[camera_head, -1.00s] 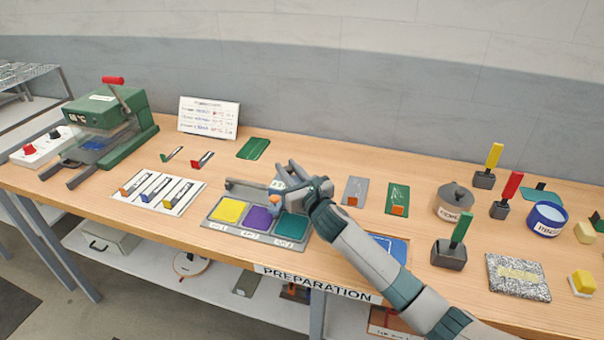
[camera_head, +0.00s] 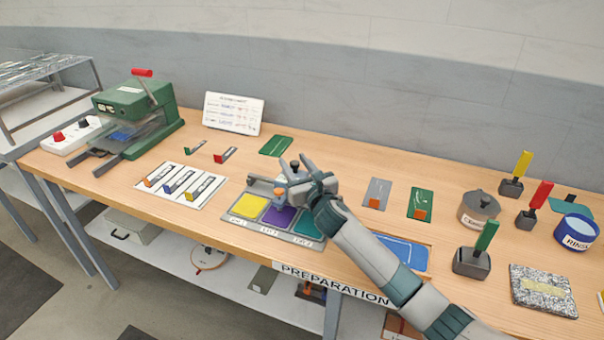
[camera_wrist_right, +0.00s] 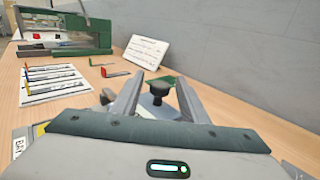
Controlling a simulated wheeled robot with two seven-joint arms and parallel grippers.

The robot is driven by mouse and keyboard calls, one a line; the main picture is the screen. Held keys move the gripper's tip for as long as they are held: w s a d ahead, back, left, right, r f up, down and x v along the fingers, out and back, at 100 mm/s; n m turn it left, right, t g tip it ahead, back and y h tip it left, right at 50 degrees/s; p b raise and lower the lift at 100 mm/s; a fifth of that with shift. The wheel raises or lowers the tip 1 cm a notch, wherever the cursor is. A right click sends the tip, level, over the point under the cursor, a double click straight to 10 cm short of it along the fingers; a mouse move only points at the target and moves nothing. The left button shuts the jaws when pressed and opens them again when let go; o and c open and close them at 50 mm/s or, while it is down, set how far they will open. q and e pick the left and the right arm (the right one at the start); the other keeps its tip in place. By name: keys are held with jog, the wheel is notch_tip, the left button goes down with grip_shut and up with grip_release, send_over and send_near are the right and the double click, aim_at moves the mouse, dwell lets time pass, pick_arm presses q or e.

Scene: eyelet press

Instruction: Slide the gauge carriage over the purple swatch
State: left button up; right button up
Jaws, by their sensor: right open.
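The gauge has a grey base with a yellow swatch (camera_head: 249,206), a purple swatch (camera_head: 280,217) and a teal swatch (camera_head: 310,225), and a grey rail (camera_head: 260,184) behind them. The carriage's orange part (camera_head: 281,192) shows near the purple swatch's rear edge. Its black knob (camera_head: 295,163) stands upright; the knob also shows in the right wrist view (camera_wrist_right: 158,88). My right gripper (camera_head: 296,163) is open, with a finger on either side of the knob; contact cannot be told. It hides much of the carriage. My left gripper is not in view.
A green press (camera_head: 135,118) stands at the back left. A white card with coloured clips (camera_head: 182,184) lies left of the gauge. A blue-topped tray (camera_head: 402,252) lies under my right forearm. Pots and stamps stand at the right.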

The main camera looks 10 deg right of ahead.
jog(key=shift+s, duration=0.15)
jog(key=s, duration=0.3)
jog(key=s+d+b, duration=0.1)
jog(key=s, duration=0.5)
jog(key=shift+d+f, duration=0.15)
jog(key=shift+d, duration=0.25)
jog(key=s, duration=0.2)
jog(key=s+d+b, duration=0.1)
jog(key=s, duration=0.4)
jog(key=shift+s+d+b, duration=0.2)
jog(key=shift+s+b, duration=0.1)
jog(key=shift+b, duration=0.05)
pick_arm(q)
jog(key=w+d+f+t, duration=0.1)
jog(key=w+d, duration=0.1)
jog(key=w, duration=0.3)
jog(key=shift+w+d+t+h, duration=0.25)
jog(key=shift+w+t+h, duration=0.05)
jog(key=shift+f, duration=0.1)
pick_arm(e)
jog(key=shift+s, duration=0.15)
